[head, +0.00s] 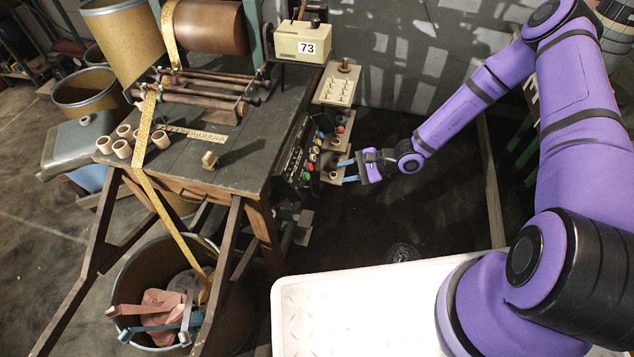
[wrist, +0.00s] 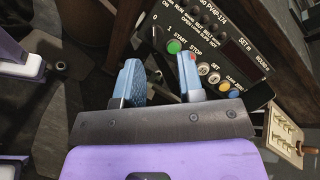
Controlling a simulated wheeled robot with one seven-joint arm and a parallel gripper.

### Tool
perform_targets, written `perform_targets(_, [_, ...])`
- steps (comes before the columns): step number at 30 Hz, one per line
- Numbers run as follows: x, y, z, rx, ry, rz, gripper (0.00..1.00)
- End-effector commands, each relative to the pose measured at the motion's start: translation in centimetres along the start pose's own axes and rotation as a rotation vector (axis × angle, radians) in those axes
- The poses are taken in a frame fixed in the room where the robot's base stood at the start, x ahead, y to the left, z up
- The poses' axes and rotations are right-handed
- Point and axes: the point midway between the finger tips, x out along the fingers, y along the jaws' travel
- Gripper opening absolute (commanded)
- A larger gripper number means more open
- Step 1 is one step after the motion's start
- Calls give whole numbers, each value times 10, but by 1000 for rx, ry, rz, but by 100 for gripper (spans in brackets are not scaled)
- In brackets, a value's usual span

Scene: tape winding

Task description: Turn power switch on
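The black control panel (head: 297,150) is on the right side of the workbench. In the wrist view the panel (wrist: 210,22) carries a green START button (wrist: 174,46), a red STOP button partly behind a fingertip, and white, orange and blue buttons. The marks 0 and 1 show at its left end, beside the green button; the switch there is dark and its position cannot be told. My gripper (head: 348,171) is just right of the panel in the head view. In the wrist view my gripper (wrist: 160,68) is open and empty, its blue fingers apart and pointing at the panel.
The wooden workbench (head: 225,165) holds several small cups and a gold tape. A tray of toggles (head: 338,90) is beside the panel. A bin (head: 135,290) stands in front.

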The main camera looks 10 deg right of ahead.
Motion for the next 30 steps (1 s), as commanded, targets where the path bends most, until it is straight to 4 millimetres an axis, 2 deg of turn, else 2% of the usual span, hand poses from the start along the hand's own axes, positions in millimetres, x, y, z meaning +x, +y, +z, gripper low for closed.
perform_targets(3, [18, 18, -10, 80, -4, -47, 35])
perform_targets(10, [36, 33, -18, 154, -2, -92, 35])
perform_targets(17, [53, 33, -19, 159, -2, -95, 35])
perform_targets(30, [125, 26, -20, 158, -2, -94, 35])
